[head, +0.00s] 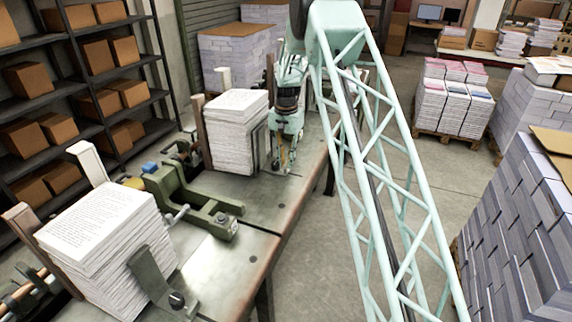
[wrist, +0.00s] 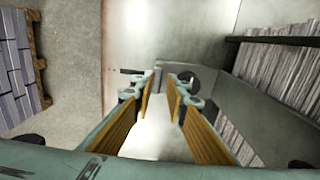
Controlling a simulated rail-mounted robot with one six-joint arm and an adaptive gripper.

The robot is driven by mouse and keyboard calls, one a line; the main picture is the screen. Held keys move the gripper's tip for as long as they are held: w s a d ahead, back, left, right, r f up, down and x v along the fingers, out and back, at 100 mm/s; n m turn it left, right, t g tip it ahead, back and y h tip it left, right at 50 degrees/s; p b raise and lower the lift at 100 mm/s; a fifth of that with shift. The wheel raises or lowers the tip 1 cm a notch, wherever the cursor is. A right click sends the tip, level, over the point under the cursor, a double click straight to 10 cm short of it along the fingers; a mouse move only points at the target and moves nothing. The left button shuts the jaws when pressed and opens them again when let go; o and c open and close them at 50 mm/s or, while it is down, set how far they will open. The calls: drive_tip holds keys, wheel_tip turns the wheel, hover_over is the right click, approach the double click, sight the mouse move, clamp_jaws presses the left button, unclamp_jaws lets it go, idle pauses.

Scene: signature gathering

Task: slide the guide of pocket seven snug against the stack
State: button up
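A tall paper stack (head: 236,130) stands in the far pocket of the metal table. A grey upright guide (head: 258,147) stands along its right side; any gap between them is too small to judge. My gripper (head: 283,160) is low over the table, just right of this guide. In the wrist view, my gripper (wrist: 162,95) is open, with its two yellow-padded fingers apart. The grey guide (wrist: 240,105) is at right in that view, with sheets of the stack (wrist: 280,72) beyond it. A pale surface shows between the fingers; I cannot tell whether they touch the guide. No pocket number is legible.
A nearer stack (head: 105,240) has its own guide (head: 152,272) on the table. A green clamp-like mechanism (head: 190,205) lies between the pockets. The table's right edge (head: 290,215) is close to my arm. Paper pallets (head: 515,235) stand at right; the floor between is clear.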

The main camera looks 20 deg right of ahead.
wheel_tip(320, 180, up, 11)
drive_tip(key=shift+f, duration=0.15)
idle(0.4)
idle(0.5)
drive_tip(key=s+a+r+n+t+b, duration=0.1)
drive_tip(key=s+a+r+b, duration=0.1)
drive_tip(key=s+a+r, duration=0.4)
drive_tip(key=s+a+r+n+b, duration=0.1)
drive_tip(key=s+a+r+n, duration=0.1)
drive_tip(key=s+r, duration=0.65)
drive_tip(key=s+a+r+n+t+b, duration=0.1)
drive_tip(key=s+a+r, duration=0.2)
drive_tip(key=s+r, duration=0.3)
drive_tip(key=s+a+r+n+b, duration=0.1)
drive_tip(key=s+a+r+b, duration=0.15)
drive_tip(key=s, duration=0.55)
drive_tip(key=s+a+f+n+t+b, duration=0.1)
drive_tip(key=s+a+f+n+b, duration=0.1)
drive_tip(key=s, duration=1.6)
drive_tip(key=s+a+f+n+t+b, duration=0.1)
drive_tip(key=s+a+f+n+b, duration=0.1)
drive_tip(key=s, duration=1.6)
drive_tip(key=shift+s+a+f, duration=0.3)
drive_tip(key=shift+a+f, duration=0.3)
drive_tip(key=shift+a, duration=0.55)
